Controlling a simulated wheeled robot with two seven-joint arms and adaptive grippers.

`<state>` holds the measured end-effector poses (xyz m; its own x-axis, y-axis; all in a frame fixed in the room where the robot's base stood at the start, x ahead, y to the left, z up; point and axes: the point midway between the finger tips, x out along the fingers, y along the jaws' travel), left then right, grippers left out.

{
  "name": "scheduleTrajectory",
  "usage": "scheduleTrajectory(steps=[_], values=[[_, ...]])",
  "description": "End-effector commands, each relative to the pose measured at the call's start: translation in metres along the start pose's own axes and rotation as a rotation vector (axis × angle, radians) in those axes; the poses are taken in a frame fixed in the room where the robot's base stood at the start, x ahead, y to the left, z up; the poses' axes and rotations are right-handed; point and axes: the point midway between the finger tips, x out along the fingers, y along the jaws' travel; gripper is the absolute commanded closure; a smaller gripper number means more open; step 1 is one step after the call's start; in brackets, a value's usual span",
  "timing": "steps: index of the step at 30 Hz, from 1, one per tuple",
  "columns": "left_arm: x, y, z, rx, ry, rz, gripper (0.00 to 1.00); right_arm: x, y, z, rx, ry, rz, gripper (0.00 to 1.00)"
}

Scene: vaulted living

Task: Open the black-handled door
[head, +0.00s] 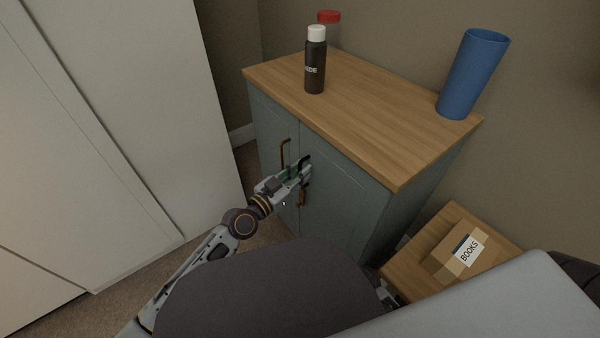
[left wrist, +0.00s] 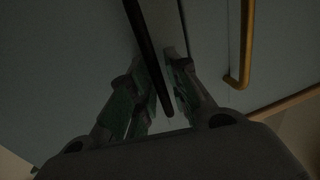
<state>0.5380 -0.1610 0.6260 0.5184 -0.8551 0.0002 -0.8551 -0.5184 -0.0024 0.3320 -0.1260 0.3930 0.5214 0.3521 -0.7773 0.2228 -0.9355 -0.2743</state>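The grey-green cabinet (head: 345,190) has two front doors, both looking shut. My left gripper (head: 303,174) is at the black handle. In the left wrist view, the black handle (left wrist: 146,50) runs between the two fingers of my left gripper (left wrist: 158,75), with a gap showing beside it. The brass handle (left wrist: 247,45) is at the right there. A small grey part, perhaps my right gripper (head: 389,293), shows mostly hidden behind my own body.
A black bottle (head: 315,68), a red-capped container (head: 329,28) and a blue cup (head: 471,75) stand on the cabinet top. A box marked BOOKS (head: 460,255) sits on a low wooden surface (head: 415,250) at right. A white panel (head: 110,120) is at left.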

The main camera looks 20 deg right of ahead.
Motion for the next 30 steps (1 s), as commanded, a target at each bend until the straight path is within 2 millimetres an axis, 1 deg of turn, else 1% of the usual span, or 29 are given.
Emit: scheduleTrajectory(steps=[8, 12, 30], values=[[0.0003, 0.0000, 0.0000, 0.000, 0.000, 0.000, 0.82, 0.0000, 0.0001, 0.0002, 0.000, 0.000, 0.000, 0.60], [0.0002, 0.0000, 0.0001, 0.000, 0.000, 0.000, 1.00, 0.0000, 0.0001, 0.0004, 0.000, -0.001, 0.000, 0.60], [0.0000, -0.0028, 0.0000, -0.001, -0.001, -0.007, 1.00, -0.0011, 0.0003, 0.0006, -0.002, -0.004, 0.002, 0.60]])
